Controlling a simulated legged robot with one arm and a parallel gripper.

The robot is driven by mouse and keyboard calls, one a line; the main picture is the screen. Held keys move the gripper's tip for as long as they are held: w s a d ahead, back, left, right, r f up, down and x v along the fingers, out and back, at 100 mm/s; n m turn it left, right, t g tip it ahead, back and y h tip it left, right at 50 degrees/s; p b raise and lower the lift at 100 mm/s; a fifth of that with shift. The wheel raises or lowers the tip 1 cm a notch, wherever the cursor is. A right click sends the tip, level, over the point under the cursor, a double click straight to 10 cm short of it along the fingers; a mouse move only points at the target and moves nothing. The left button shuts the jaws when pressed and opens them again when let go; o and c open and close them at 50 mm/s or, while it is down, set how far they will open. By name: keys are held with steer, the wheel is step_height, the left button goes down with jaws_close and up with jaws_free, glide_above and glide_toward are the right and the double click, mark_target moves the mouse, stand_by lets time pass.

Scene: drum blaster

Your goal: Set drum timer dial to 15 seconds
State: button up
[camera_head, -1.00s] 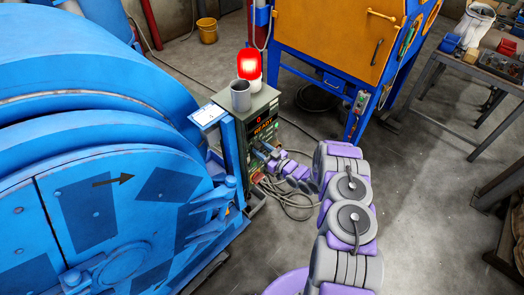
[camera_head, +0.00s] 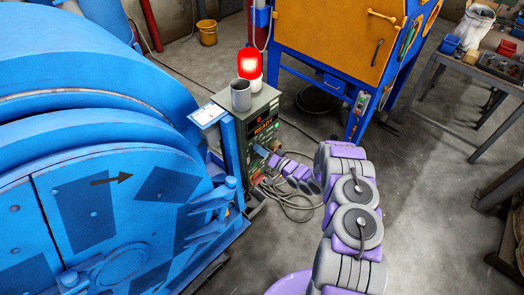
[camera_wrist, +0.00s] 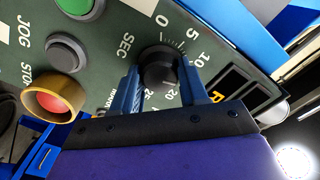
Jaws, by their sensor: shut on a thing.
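The timer dial (camera_wrist: 158,66) is a round black knob on the dark green control panel, inside a white scale with 0, 5, 10 and 20 readable and the label SEC beside it. My gripper (camera_wrist: 160,82) has its two blue fingers on either side of the knob and is shut on it. The dial's pointer is hard to make out, so its setting cannot be read. In the head view, my gripper (camera_head: 262,152) is at the front of the control box (camera_head: 232,125), and the dial is hidden there.
The wrist view shows a green button (camera_wrist: 75,5), a grey JOG button (camera_wrist: 66,52) and a red stop button (camera_wrist: 52,100) near the dial. The blue drum machine (camera_head: 100,190) stands left. Cables lie on the floor.

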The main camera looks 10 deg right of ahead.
steer(key=shift+w+d+m, duration=0.1)
steer(key=shift+d+m, duration=0.1)
steer(key=shift+m, duration=1.3)
steer(key=o, duration=1)
steer(key=shift+w, duration=0.1)
steer(key=shift+o, duration=0.2)
steer(key=p+v, duration=0.1)
steer(key=v, duration=1.6)
steer(key=shift+s+d, duration=0.15)
steer(key=shift+s, duration=0.05)
